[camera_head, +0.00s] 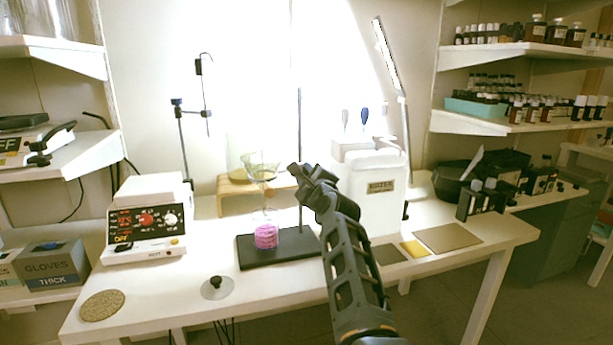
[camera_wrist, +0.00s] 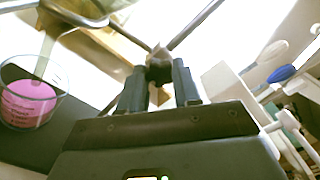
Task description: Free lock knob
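The lock knob (camera_wrist: 158,68) is a small dark piece on the stand's clamp, at the top middle of the wrist view. In the head view my gripper (camera_head: 303,178) is at the thin upright rod (camera_head: 299,120) of the stand, beside the glass funnel (camera_head: 262,172). There my gripper hides the knob. The rod rises from a black base plate (camera_head: 305,245).
A beaker of pink liquid (camera_head: 266,237) stands on the base plate below the funnel; it also shows in the wrist view (camera_wrist: 30,103). A white machine (camera_head: 375,195) is close on the right. The table front (camera_head: 180,290) is mostly clear.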

